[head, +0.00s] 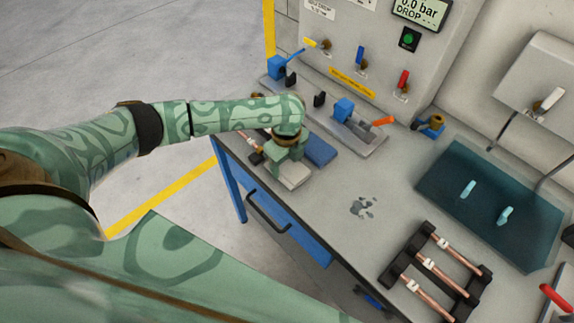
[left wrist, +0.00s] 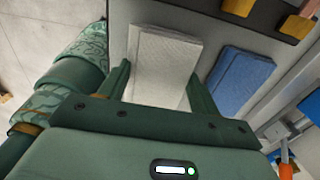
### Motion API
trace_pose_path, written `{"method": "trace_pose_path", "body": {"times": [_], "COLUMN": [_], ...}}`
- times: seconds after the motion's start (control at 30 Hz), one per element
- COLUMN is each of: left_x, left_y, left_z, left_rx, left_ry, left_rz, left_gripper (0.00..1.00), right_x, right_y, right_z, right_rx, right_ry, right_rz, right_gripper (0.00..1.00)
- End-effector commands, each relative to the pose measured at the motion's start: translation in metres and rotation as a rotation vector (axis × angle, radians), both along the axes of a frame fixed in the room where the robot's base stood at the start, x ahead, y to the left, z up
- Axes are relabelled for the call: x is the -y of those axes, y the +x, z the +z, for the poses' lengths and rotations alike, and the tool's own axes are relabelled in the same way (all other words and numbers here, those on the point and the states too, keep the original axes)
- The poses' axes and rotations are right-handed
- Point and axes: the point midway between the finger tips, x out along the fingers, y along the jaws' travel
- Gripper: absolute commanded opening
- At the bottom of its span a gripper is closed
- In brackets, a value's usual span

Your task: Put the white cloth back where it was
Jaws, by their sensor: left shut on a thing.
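The white cloth (head: 296,178) is a flat folded pad near the left end of the grey workbench. It also shows in the left wrist view (left wrist: 163,60), between the two green fingers. My left gripper (head: 283,166) is over the cloth and shut on it, pointing down. Part of the cloth is hidden under the fingers and the gripper body. I cannot tell whether the cloth touches the bench top. A folded blue cloth (head: 319,150) lies just beside it, to its right in the left wrist view (left wrist: 238,80). My right gripper is not in view.
A blue vise-like fixture with an orange handle (head: 384,122) stands behind the cloths. A copper tube in a dark holder (head: 249,147) is partly hidden left of my gripper. Grey scraps (head: 362,207) lie mid-bench. A black rack of copper tubes (head: 433,270) and a teal mat (head: 490,200) are right.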

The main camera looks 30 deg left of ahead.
Motion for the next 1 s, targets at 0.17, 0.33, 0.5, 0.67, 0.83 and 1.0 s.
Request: {"method": "trace_pose_path", "body": {"times": [0.17, 0.33, 0.5, 0.67, 0.83, 1.0], "left_x": [0.000, 0.000, 0.000, 0.000, 0.000, 0.000], "left_y": [0.001, 0.000, 0.000, 0.000, 0.001, 0.001], "left_z": [-0.009, -0.009, -0.011, -0.011, -0.004, 0.029], "left_rx": [0.002, 0.001, 0.001, 0.001, 0.003, 0.005], "left_ry": [0.000, 0.001, 0.001, 0.001, 0.000, -0.002], "left_rz": [0.001, 0.001, 0.000, 0.001, 0.001, -0.001], "left_gripper": [0.45, 0.45, 0.85, 0.85, 0.85, 0.85], "right_x": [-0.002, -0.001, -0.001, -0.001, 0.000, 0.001], "right_y": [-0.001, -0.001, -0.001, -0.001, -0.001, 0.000], "right_z": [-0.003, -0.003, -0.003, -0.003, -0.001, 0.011], "right_rx": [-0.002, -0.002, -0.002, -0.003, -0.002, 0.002], "right_ry": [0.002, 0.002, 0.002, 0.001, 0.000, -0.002], "right_rz": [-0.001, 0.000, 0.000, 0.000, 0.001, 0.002], "right_gripper": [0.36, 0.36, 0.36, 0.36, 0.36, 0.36]}}
